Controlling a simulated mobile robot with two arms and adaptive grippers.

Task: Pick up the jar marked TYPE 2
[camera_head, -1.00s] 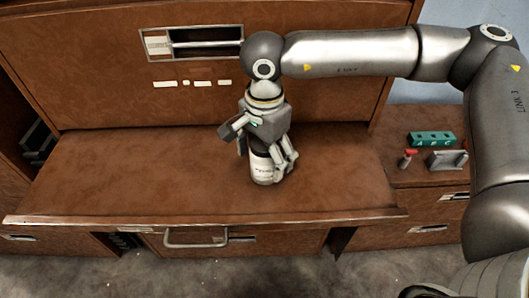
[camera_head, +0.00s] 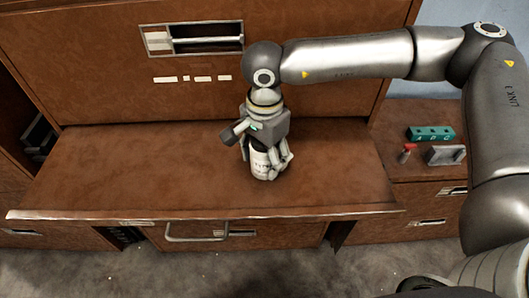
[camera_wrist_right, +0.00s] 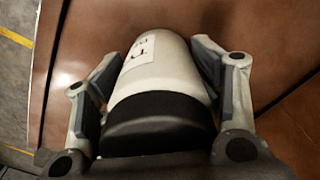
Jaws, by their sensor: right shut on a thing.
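A white jar (camera_head: 261,162) with printed lettering on its label stands upright on the brown desk surface (camera_head: 130,175), or just above it; I cannot tell which. My right gripper (camera_head: 268,160) comes down over it from above, with its fingers on either side. In the right wrist view the jar (camera_wrist_right: 158,70) has a black lid (camera_wrist_right: 155,125) and sits between the two fingers of my right gripper (camera_wrist_right: 155,88), which are shut on it. The label is partly seen and its full wording is not readable. My left gripper is not in view.
A side cabinet at the right holds a green block with holes (camera_head: 431,133), a small red-topped item (camera_head: 407,152) and a grey metal holder (camera_head: 446,155). A drawer handle (camera_head: 196,236) is below the desk edge. The desk's left half is clear.

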